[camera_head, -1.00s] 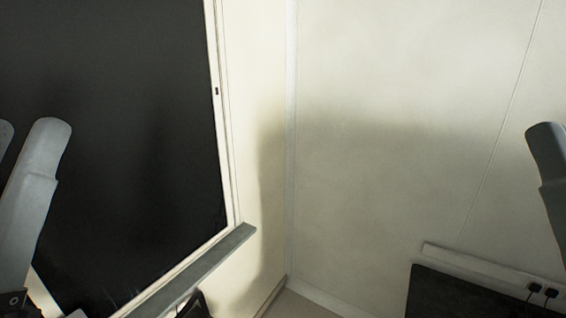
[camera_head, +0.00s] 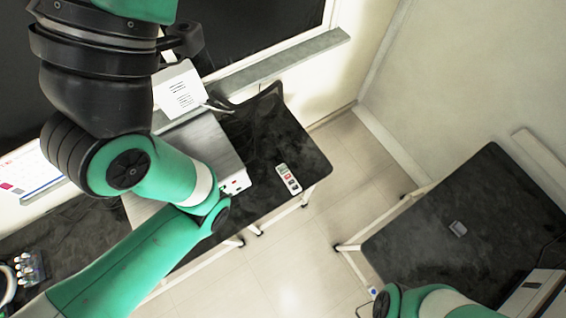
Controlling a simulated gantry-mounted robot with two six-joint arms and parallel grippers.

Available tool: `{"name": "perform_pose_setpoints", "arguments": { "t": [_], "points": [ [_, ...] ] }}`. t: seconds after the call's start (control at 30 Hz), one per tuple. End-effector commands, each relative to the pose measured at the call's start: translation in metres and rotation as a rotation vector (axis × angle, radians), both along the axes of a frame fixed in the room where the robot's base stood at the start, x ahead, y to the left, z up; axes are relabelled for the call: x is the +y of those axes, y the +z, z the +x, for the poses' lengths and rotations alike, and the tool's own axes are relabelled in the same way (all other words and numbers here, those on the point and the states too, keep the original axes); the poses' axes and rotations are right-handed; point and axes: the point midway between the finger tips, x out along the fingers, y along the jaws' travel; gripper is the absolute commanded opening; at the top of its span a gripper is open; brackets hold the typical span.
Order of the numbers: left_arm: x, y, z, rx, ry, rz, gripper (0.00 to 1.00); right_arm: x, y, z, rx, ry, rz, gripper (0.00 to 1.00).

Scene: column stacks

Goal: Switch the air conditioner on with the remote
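A small white handheld object with red and dark patches (camera_head: 288,178), which looks like the remote, lies near the right edge of the left black table (camera_head: 300,150). It is too small to read any buttons. The air conditioner does not show. My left arm crosses the left of the view, bent above the left table, with no fingertips showing. Part of my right arm shows at the bottom right edge, and its gripper is out of view. Neither arm touches the remote-like object.
Tiled floor (camera_head: 300,255) separates the tables. A white wall (camera_head: 455,80) stands behind.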

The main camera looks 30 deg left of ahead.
Motion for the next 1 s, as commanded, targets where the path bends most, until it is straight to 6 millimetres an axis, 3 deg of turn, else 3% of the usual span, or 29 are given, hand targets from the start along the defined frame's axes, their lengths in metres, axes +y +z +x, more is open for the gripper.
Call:
{"name": "perform_pose_setpoints", "arguments": {
  "t": [0.17, 0.43, 1.0],
  "points": [
    [0.0, 0.0, 0.0, 0.0, 0.0, 0.0, 0.46, 0.0, 0.0, 0.0, 0.0, 0.0, 0.0, 0.5],
    [0.0, 0.0, 0.0, 0.0, 0.0, 0.0, 0.0, 0.0, 0.0, 0.0, 0.0, 0.0, 0.0, 0.5],
    [0.0, -0.0001, 0.0001, 0.0, 0.0, 0.0, 0.0, 0.0, -0.0001, 0.0001, 0.0, 0.0, 0.0, 0.5]
  ]
}}
